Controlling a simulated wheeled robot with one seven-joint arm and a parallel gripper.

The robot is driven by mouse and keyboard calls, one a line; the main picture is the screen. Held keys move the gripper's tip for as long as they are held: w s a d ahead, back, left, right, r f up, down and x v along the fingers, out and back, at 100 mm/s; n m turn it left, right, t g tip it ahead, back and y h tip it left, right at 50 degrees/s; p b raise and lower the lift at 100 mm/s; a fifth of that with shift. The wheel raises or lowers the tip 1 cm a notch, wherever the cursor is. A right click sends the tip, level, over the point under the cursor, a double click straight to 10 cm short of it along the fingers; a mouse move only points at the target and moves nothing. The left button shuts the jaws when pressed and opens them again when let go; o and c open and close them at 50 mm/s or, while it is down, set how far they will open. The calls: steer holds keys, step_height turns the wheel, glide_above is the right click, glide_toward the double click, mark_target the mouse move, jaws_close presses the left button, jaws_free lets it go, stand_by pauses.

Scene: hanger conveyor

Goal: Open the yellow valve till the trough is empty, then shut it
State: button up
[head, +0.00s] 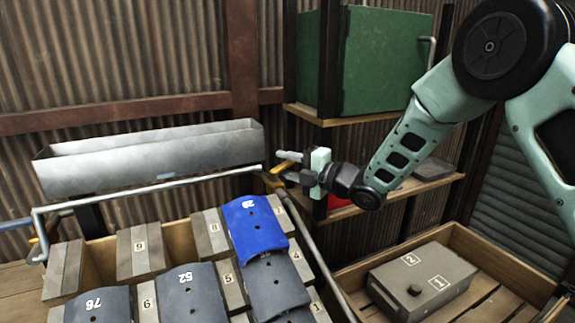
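The long grey metal trough (150,158) is mounted in front of the corrugated wall at the left. Its inner back wall shows, but its floor is hidden, so I cannot tell how much liquid is in it. A yellow valve handle (282,167) shows just beyond the trough's right end, partly covered by my fingers. My gripper (286,166) is at this handle, reaching in from the right. Its two fingers look apart, one above the other, with yellow between or behind them. I cannot tell whether they grip it.
A pale pipe rail (150,190) runs below the trough. Below it stands a wooden rack with numbered grey blocks, dark plates and a blue plate (256,226). A green cabinet (385,62) sits on shelves behind my arm. A wooden crate at lower right holds a grey box (420,280).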

steer(key=b+v, duration=0.4)
steer(key=v, duration=1.3)
steer(key=shift+s, duration=0.15)
steer(key=shift+d+r, duration=0.1)
